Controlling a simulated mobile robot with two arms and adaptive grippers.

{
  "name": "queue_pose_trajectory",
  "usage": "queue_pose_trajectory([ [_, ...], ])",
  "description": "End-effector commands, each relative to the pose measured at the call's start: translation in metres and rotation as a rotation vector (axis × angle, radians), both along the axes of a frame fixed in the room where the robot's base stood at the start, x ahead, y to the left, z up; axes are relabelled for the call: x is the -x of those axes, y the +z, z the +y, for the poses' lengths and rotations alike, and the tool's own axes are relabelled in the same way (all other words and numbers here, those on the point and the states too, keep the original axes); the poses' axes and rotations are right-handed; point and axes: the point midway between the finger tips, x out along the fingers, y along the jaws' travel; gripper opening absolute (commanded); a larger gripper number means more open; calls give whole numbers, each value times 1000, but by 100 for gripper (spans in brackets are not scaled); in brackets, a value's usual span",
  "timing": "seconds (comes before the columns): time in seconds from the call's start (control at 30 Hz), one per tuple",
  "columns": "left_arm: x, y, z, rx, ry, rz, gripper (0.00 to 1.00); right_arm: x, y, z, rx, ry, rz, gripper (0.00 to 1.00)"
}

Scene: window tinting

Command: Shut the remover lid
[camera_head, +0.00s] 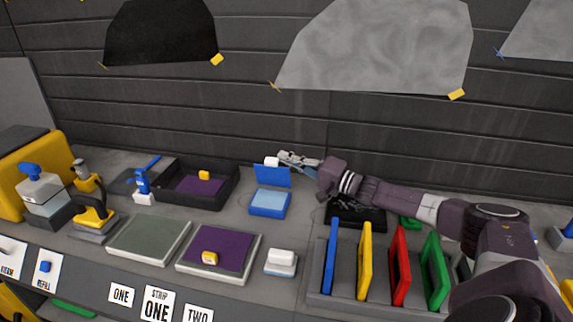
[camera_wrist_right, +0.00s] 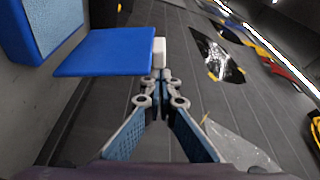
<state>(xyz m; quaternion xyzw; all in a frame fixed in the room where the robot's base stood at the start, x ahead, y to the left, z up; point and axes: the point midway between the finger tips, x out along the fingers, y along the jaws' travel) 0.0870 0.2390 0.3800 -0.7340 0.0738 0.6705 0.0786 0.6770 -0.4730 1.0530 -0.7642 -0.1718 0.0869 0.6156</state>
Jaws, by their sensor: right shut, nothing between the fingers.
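The remover is a blue box (camera_head: 269,204) with a light-blue pad, on the middle of the bench. Its blue lid (camera_head: 273,177) stands open, roughly upright at the back edge, with a white tab (camera_head: 271,161) at its top. My right gripper (camera_head: 283,157) is shut and empty, beside the tab at the lid's upper right. In the right wrist view, the lid (camera_wrist_right: 108,52) and tab (camera_wrist_right: 159,52) lie just beyond the closed fingertips (camera_wrist_right: 160,80). I cannot tell whether they touch. The box (camera_wrist_right: 52,30) is at upper left there. My left gripper is out of view.
A black tray (camera_head: 232,186) with a purple pad is left of the remover. A white block (camera_head: 281,262) and a purple-topped tray (camera_head: 245,272) are in front. A rack of coloured panels (camera_head: 364,262) stands at right, below my right arm. The grey wall is behind.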

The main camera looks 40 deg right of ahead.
Motion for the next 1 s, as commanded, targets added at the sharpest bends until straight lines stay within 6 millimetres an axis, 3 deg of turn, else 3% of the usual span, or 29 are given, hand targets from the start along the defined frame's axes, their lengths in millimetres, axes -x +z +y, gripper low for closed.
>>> queue_pose_trajectory([
  [0.4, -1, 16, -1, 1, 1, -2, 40, 7, 0, 8, -3, 0, 2, 0],
  [1.0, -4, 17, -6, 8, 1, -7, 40, 9, -1, 10, -4, -1, 2, 0],
])
